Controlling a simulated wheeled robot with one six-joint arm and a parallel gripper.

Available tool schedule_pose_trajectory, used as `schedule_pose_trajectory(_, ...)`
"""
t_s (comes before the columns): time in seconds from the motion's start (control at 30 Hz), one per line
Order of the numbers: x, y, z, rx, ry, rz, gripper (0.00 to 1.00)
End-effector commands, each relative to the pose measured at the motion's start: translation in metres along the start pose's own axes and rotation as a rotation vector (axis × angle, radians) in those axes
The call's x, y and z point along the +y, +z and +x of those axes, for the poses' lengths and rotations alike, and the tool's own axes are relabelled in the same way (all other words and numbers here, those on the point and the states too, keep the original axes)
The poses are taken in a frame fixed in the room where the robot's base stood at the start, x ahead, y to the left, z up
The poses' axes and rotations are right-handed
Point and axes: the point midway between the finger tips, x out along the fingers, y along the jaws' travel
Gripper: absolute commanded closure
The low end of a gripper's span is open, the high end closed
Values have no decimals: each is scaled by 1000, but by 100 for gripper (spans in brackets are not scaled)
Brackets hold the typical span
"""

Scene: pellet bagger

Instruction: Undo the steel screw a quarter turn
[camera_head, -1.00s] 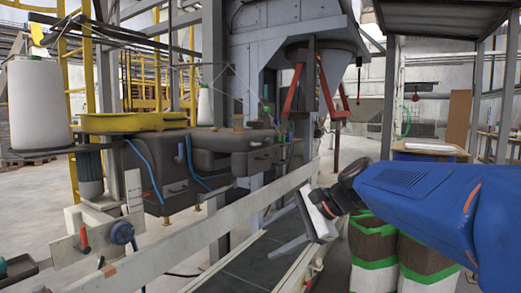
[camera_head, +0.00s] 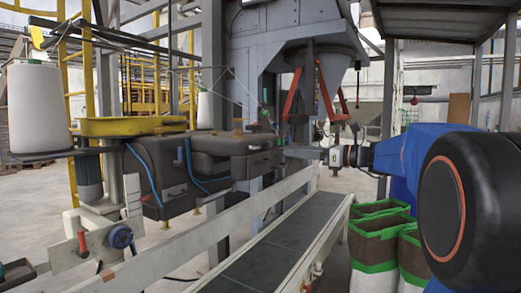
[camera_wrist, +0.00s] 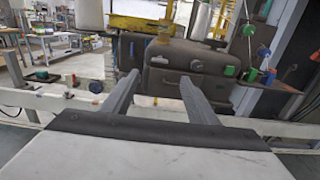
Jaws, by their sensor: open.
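The dark bag-sewing machine (camera_head: 230,160) stands beyond the conveyor's rail. It also shows in the wrist view (camera_wrist: 175,88), with small knobs, a latch and fittings on its face. I cannot tell for certain which small fitting is the steel screw. My gripper (camera_wrist: 160,77) is open and empty. Its two fingers point toward the machine's face, with a gap between them and the machine. In the head view my gripper (camera_head: 302,155) is beyond the belt, at the right end of the machine, pointing left.
The conveyor belt (camera_head: 270,242) runs between pale rails below my gripper. Green-edged bags (camera_head: 380,225) stand to its right. In the wrist view, a green knob (camera_wrist: 229,71) and a small shelf with coloured items (camera_wrist: 270,85) lie right of the fingers. Red struts (camera_head: 292,92) hang under the hopper.

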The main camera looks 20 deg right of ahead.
Motion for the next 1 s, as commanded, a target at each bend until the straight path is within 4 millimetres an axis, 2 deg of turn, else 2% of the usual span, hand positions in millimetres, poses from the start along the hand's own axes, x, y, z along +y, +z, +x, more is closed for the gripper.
schedule_pose_trajectory(0.7,1,-1,110,2,3,-1,47)
schedule_pose_trajectory(1.0,0,-1,138,2,1,-1,47)
